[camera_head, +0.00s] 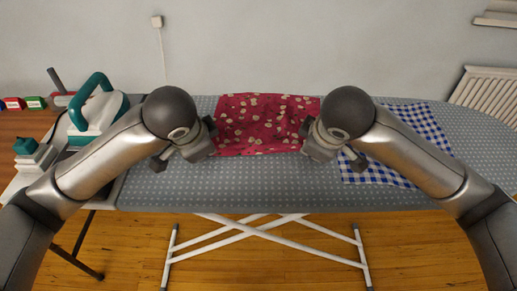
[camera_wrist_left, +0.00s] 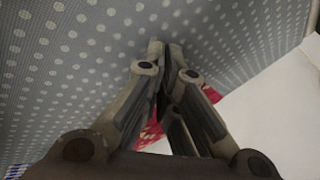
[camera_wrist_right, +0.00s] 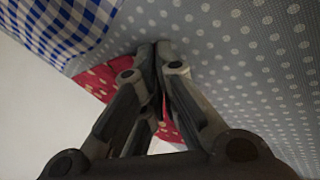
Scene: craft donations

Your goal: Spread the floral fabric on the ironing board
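The red floral fabric (camera_head: 258,125) lies on the grey dotted ironing board (camera_head: 245,185), mostly flat with slight ripples. My left gripper (camera_head: 198,150) is low over the board at the fabric's left edge. My right gripper (camera_head: 320,150) mirrors it at the right edge. In the left wrist view the fingers (camera_wrist_left: 165,48) are closed together, with red fabric (camera_wrist_left: 150,135) showing behind them. In the right wrist view the fingers (camera_wrist_right: 153,48) are also closed, with red fabric (camera_wrist_right: 95,82) beside and behind them. No cloth shows between either pair of tips; whether they touch the fabric is hidden.
A blue-and-white checked cloth (camera_head: 420,125) lies on the board's right part, partly behind my right arm. A teal-and-white iron (camera_head: 98,108) stands at the left end. Small coloured boxes (camera_head: 35,102) sit on a wooden table farther left. The board's front strip is clear.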

